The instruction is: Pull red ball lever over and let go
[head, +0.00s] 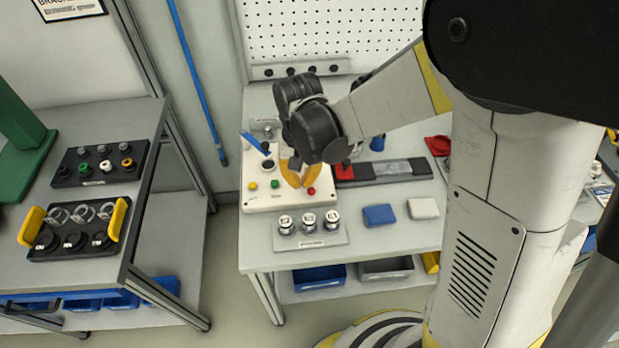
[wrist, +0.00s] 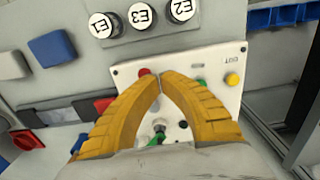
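A white control panel (head: 262,198) lies on the workbench, with a yellow button (head: 253,185), a green button (head: 275,184) and a small red knob (head: 311,191) along its front. The red knob also shows in the wrist view (wrist: 144,73), just beside my fingertips. I cannot make out a red ball on a lever; part of the panel is hidden by my gripper. My gripper (head: 297,185) is over the panel, its orange fingertips meeting in the wrist view (wrist: 160,78). I see nothing held at the tips. A small metallic and green part (wrist: 159,128) shows between the fingers.
A blue-handled lever (head: 254,143) rises at the panel's back left. A tray with three labelled weights (head: 309,225) stands in front. A blue block (head: 379,215), a white block (head: 423,208) and a dark strip with red and grey pieces (head: 392,167) lie to the right.

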